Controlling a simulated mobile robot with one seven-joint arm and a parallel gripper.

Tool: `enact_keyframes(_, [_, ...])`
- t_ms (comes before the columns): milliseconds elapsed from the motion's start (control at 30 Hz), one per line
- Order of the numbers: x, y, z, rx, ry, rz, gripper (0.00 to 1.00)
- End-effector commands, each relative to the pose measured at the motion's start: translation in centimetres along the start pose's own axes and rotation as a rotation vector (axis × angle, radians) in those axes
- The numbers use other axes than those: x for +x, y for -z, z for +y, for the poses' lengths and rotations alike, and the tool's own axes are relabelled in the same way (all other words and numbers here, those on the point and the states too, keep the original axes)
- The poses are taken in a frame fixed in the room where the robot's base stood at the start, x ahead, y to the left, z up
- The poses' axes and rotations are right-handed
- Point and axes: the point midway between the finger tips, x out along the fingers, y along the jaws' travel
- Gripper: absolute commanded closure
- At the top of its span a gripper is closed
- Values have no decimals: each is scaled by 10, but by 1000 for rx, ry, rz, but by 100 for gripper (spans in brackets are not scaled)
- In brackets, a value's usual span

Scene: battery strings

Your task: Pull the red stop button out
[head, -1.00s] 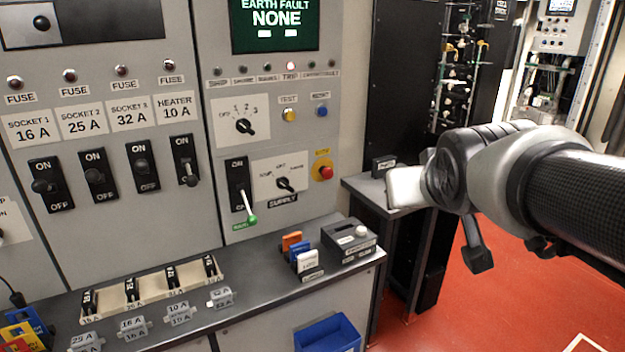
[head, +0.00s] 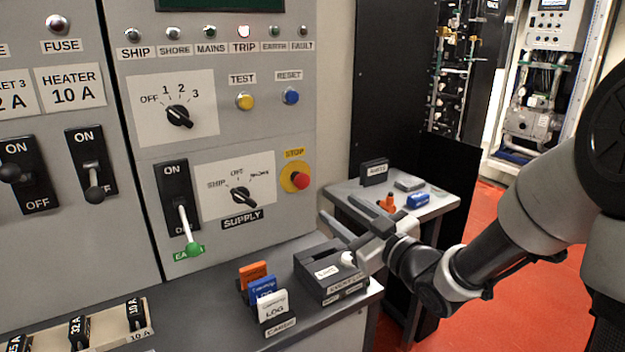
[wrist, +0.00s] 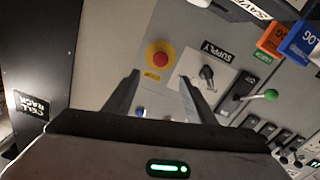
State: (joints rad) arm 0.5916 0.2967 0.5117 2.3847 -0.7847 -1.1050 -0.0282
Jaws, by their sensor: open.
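The red stop button (head: 300,181) sits on a yellow round base on the grey panel, under a yellow STOP label. My gripper (head: 340,212) is open and empty. In the head view it is below and right of the button, in front of the panel and over the counter's right end. In the wrist view its two fingers (wrist: 158,92) point toward the panel, apart from the button.
The supply knob (head: 240,195) and a green-tipped lever (head: 190,240) are left of the button. A dark box (head: 325,270) and a card rack (head: 270,300) stand on the counter below. A small side table (head: 440,203) holding small items is to the right.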

Motion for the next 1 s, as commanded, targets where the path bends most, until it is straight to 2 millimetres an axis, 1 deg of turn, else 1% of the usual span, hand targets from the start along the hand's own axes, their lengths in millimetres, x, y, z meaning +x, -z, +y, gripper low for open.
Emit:
enact_keyframes(167, [22, 0, -2, 1, 4, 7, 50])
enact_keyframes(600, [118, 0, -2, 3, 2, 6, 50])
enact_keyframes(700, [137, 0, -1, 2, 2, 5, 50])
enact_keyframes(833, [156, 0, -1, 2, 1, 4, 50])
enact_keyframes(1000, [169, 1, -1, 1, 1, 3, 50])
